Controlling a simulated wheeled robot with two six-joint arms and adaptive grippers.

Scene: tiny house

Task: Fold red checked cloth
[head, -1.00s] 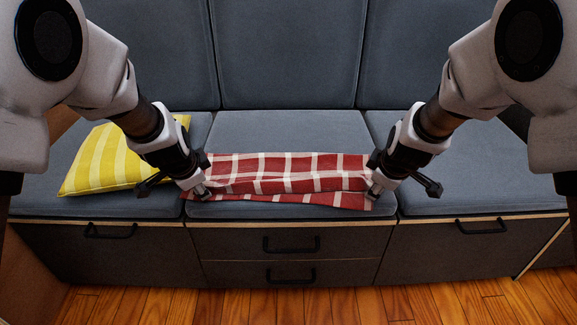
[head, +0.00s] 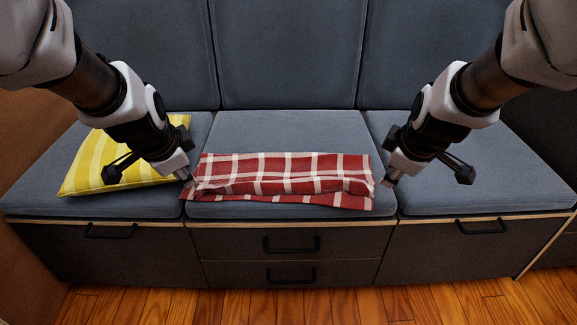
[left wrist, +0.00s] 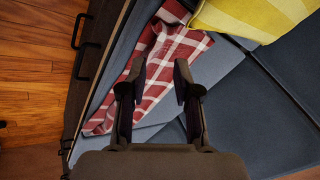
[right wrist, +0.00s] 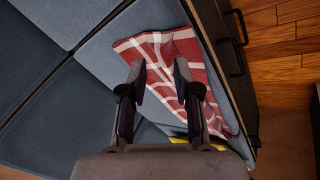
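The red checked cloth (head: 285,175) lies on the middle seat cushion as a long strip running left to right. It looks folded over, with a second layer's edge showing along the front. It also shows beyond the fingers in the left wrist view (left wrist: 160,75) and the right wrist view (right wrist: 192,58). My left gripper (head: 187,180) is just off the cloth's left end. My right gripper (head: 388,181) is just off its right end. Both wrist views show the fingers apart with nothing held between them, left (left wrist: 159,75) and right (right wrist: 159,75).
A yellow striped pillow (head: 95,165) lies on the left cushion, behind my left gripper. Grey backrests (head: 290,55) rise behind the seat. Drawers with black handles (head: 290,243) are below its front edge. The right cushion (head: 500,165) and the middle cushion behind the cloth are clear.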

